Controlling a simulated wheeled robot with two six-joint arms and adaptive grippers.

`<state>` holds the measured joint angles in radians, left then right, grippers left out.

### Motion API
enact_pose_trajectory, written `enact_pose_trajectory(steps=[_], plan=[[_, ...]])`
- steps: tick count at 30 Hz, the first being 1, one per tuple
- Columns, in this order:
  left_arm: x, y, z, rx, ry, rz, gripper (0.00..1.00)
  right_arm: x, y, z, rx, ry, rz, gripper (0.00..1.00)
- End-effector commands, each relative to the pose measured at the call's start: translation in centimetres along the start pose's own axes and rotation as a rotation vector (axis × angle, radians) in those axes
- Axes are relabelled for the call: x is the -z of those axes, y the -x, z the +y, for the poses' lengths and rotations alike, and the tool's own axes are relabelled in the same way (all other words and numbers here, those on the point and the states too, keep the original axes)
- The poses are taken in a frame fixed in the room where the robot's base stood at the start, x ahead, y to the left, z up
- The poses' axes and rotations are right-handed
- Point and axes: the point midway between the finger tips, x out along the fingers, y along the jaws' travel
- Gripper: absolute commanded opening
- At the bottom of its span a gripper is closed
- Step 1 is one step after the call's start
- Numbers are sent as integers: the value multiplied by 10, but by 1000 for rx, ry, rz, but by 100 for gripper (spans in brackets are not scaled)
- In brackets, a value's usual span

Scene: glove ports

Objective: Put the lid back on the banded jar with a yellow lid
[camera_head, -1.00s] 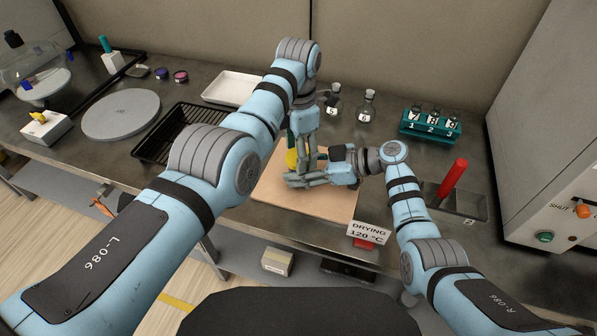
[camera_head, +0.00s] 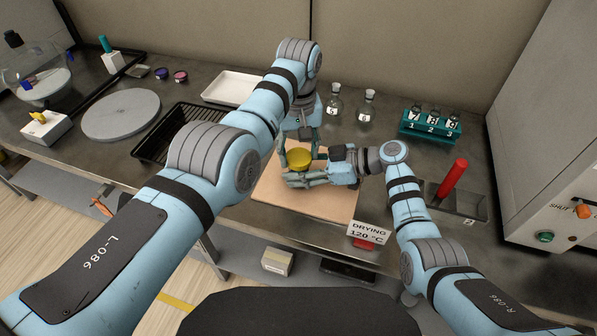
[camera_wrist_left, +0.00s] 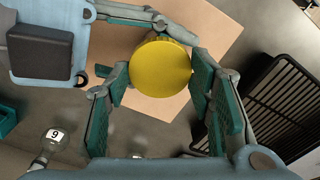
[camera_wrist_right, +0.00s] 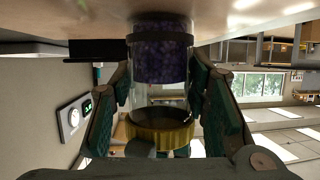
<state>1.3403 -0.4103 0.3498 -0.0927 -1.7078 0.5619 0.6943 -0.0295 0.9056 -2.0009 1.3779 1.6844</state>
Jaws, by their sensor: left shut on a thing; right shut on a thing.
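The yellow lid (camera_head: 299,159) lies flat on top of the banded jar, between the fingers of my left gripper (camera_head: 300,148), which is shut on its rim from above. The lid fills the gap between those fingers in the left wrist view (camera_wrist_left: 161,69). The jar (camera_wrist_right: 161,62) is clear glass with dark purple contents and a dark band. The lid is at its mouth, low in the right wrist view (camera_wrist_right: 160,132); I cannot tell how tightly it sits. My right gripper (camera_head: 303,177) is shut around the jar's body from the right. The jar is mostly hidden in the head view.
The jar is over a tan board (camera_head: 330,203). A drying sign (camera_head: 368,231) stands at the front edge. Two stoppered flasks (camera_head: 334,104) are behind, a teal rack (camera_head: 430,127) is right, and a black wire tray (camera_head: 160,146) and white tray (camera_head: 232,88) are left.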

Motion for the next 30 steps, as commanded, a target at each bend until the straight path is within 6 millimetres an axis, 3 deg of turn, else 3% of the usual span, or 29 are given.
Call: enact_pose_trajectory(steps=[12, 15, 18, 20, 24, 25, 28, 30], plan=[[1, -1, -1, 3, -2002, 9, 15, 0, 0, -1, 5, 1, 1, 0], [1, -1, -2, 6, -2441, 10, 15, 0, 0, -1, 5, 1, 1, 0], [1, -1, -2, 7, -2764, 8, 15, 0, 0, -1, 5, 1, 1, 0], [1, -1, -2, 8, -2865, 7, 15, 0, 0, -1, 5, 1, 1, 0], [1, -2, -2, 7, -2856, 7, 15, 0, 0, -1, 4, 1, 1, 0], [1, -2, -2, 7, -2856, 7, 53, 0, 0, -1, 4, 1, 1, 0], [1, -2, -2, 6, -2856, 7, 68, 0, 0, -1, 3, 1, 0, 0], [0, -2, -2, 5, -2855, 7, 68, 0, 0, -1, 3, 1, 0, 0]])
